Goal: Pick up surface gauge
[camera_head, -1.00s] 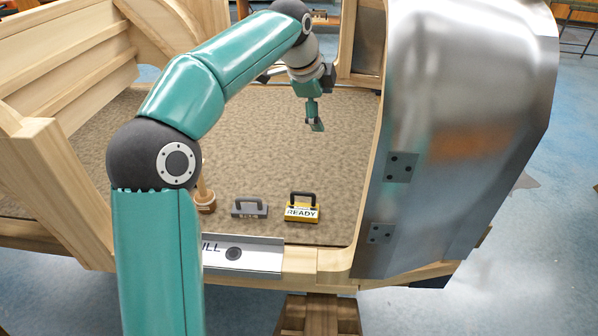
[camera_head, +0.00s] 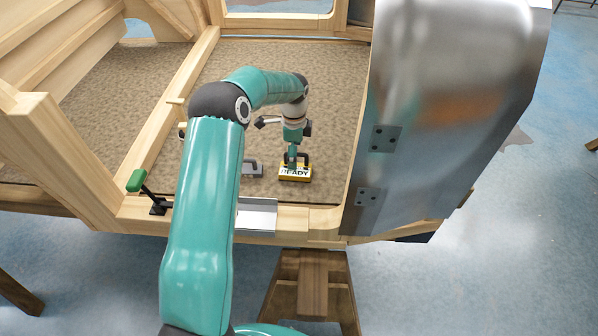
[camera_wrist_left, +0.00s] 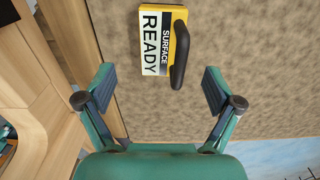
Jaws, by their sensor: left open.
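The surface gauge is a yellow block (camera_head: 297,178) with a dark handle and a white label reading READY. It sits on the brown carpeted floor near the front edge in the head view. In the left wrist view the gauge (camera_wrist_left: 152,45) shows at the upper middle, its label reading SURFACE READY and its dark handle on the right side. My left gripper (camera_head: 292,160) is over the gauge in the head view, partly covering it. In the wrist view its two fingers (camera_wrist_left: 158,77) are spread apart with nothing gripped between them. My right gripper is out of view.
A grey handled block (camera_head: 252,168) sits left of the gauge, partly hidden by my arm. A silver plate (camera_head: 258,215) lies on the front wooden rail. A green-handled lever (camera_head: 138,181) stands at left. A curved metal panel (camera_head: 440,110) rises at right.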

